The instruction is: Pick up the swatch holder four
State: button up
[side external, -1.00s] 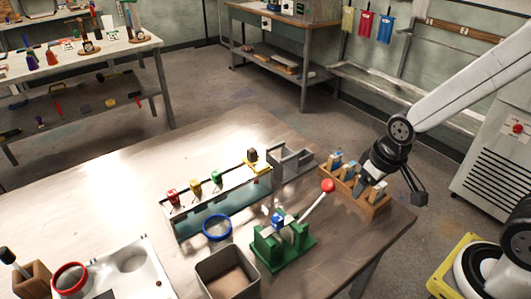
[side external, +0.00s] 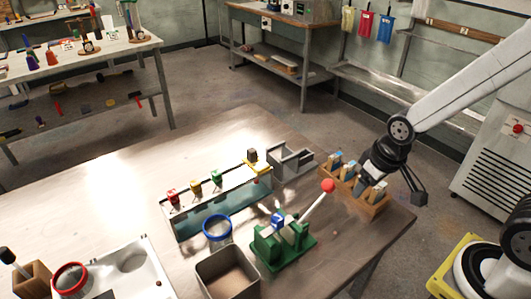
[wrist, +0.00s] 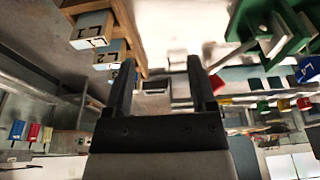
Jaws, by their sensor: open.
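A wooden rack (side external: 377,209) at the right end of the table holds several swatch holders with pale blue tops. In the wrist view, the rack (wrist: 136,45) is at upper left, with number labels on a front holder (wrist: 92,30) and on one behind it (wrist: 108,56). A blue piece with a white mark, perhaps a 4, shows at the wrist view's right edge (wrist: 306,70). I cannot tell for sure which holder is four. My gripper (wrist: 160,68) is open, with nothing between its fingers. In the side view, it is just over the rack, hiding part of it.
A green press (side external: 284,246) with a red-knobbed lever (side external: 328,186) stands left of the rack. A grey tray (side external: 290,163) sits behind. A long trough (side external: 218,213) with coloured holders and an open box (side external: 228,275) are farther left.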

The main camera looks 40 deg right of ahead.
jog(key=shift+r, duration=0.1)
notch_tip(320, 180, up, 8)
jog(key=n+g, duration=0.3)
jog(key=n, duration=1.5)
send_over(279, 216)
jog(key=shift+w, duration=0.25)
notch_tip(279, 216, down, 4)
jog(key=shift+a+r, duration=0.1)
jog(key=shift+f, duration=1.9)
jog(key=shift+f, duration=0.1)
jog(key=shift+s+f, duration=0.15)
jog(key=shift+f, duration=1.1)
jog(key=shift+s+f, duration=0.1)
jog(key=shift+f, duration=1.15)
